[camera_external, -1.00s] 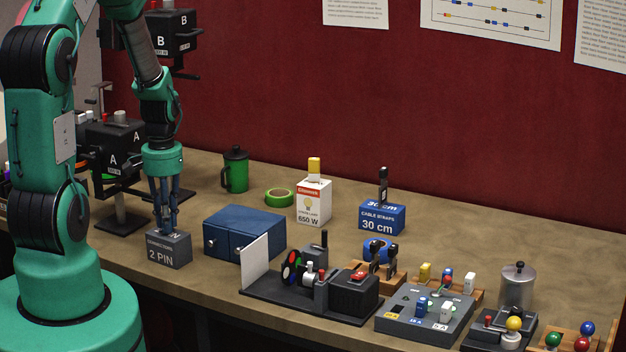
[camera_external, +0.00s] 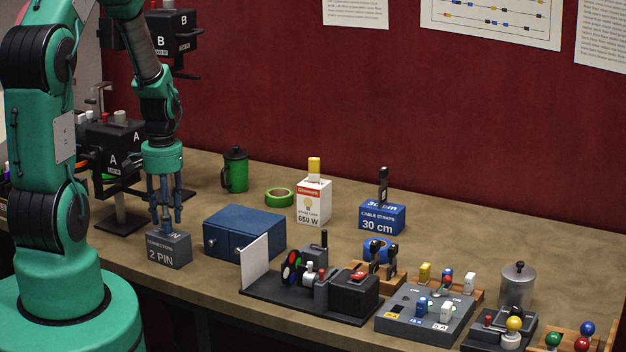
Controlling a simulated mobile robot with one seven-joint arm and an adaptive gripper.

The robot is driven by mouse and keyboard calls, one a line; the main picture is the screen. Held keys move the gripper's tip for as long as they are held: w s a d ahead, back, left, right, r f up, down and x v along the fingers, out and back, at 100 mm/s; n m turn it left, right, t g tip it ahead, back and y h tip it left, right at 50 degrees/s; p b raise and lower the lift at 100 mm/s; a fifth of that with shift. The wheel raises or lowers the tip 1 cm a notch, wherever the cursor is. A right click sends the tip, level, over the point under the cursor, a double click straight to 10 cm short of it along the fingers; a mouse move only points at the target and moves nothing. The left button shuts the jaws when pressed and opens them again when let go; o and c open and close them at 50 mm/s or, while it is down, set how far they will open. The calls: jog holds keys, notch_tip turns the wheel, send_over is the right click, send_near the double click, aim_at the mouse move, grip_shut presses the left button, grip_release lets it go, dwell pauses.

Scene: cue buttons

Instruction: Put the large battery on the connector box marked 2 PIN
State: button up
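The grey connector box marked 2 PIN (camera_external: 168,251) stands on the workbench at the left, near the front edge. My gripper (camera_external: 166,218) points down just above its top, with its fingers spread apart. A slim dark bluish upright shape (camera_external: 167,213) shows between the fingers and seems to stand on the box top. It is too small and too shaded to tell whether it is the large battery or a part of the box. No other thing in view can be clearly told as the large battery.
A blue cabinet (camera_external: 243,232) stands close right of the box. A green mug (camera_external: 235,171), green tape (camera_external: 279,197), a white 650 W box (camera_external: 313,205) and a blue 30 cm box (camera_external: 382,219) stand behind. Switch panels (camera_external: 424,314) fill the front right.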

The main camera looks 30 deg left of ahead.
notch_tip(320, 180, up, 12)
jog(key=shift+f+p, duration=0.25)
jog(key=shift+p, duration=0.05)
dwell(0.9)
jog(key=s+d+r+t, duration=0.1)
jog(key=s+d+r, duration=0.3)
jog(key=r, duration=0.5)
jog(key=s+d+r+t, duration=0.2)
jog(key=s+d+r, duration=0.15)
jog(key=r, duration=0.55)
jog(key=s+d+r+m+t, duration=0.1)
jog(key=s+d+r, duration=0.2)
jog(key=s, duration=0.4)
jog(key=s+d+r+t, duration=0.1)
jog(key=s+d+r, duration=0.3)
jog(key=s+r, duration=0.2)
jog(key=shift+s+m+t, duration=0.3)
jog(key=shift+s+m, duration=0.1)
jog(key=shift+s, duration=0.05)
notch_tip(320, 180, down, 8)
jog(key=b, duration=0.8)
